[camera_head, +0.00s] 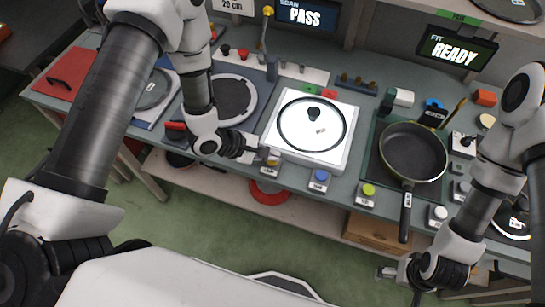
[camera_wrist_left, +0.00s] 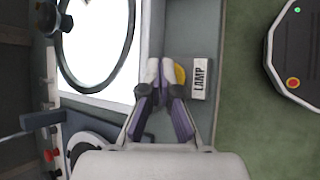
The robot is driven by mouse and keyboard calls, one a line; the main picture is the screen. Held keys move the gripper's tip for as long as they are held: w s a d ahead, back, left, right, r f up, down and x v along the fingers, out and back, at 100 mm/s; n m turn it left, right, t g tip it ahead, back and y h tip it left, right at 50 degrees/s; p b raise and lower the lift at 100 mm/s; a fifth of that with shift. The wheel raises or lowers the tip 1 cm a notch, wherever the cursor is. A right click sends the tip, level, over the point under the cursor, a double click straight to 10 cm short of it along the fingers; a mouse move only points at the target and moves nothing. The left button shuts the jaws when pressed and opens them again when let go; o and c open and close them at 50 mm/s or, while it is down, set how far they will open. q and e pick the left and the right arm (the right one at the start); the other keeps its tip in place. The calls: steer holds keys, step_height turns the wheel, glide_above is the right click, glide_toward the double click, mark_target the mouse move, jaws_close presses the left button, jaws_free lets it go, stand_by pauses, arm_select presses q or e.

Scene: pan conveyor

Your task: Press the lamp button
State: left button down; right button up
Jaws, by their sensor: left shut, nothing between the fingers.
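The lamp button (camera_head: 272,160) is a yellow button on a small base at the front edge of the bench. In the left wrist view the yellow button (camera_wrist_left: 180,74) is partly hidden behind my fingertips, beside a white label reading LAMP (camera_wrist_left: 200,78). My left gripper (camera_head: 259,153) is shut and empty, with its tips at the button; I cannot tell whether they touch it. The gripper also shows in the left wrist view (camera_wrist_left: 160,72). My right gripper (camera_head: 384,272) is low at the right, in front of the bench and away from the button; its fingers are too small to read.
A bright white panel with a round glass lid (camera_head: 312,123) lies just behind the button. A blue button (camera_head: 319,176) and a yellow-green button (camera_head: 367,190) stand further right along the edge. A black pan (camera_head: 412,150) has its handle over the front edge.

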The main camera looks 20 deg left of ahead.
arm_select(q)
steer(key=shift+f, duration=0.35)
stand_by(0.3)
steer(key=shift+r+p, duration=0.6)
steer(key=shift+r, duration=0.05)
step_height(320, 180, up, 6)
steer(key=p, duration=0.5)
steer(key=shift+r+p, duration=0.1)
steer(key=shift+p, duration=0.3)
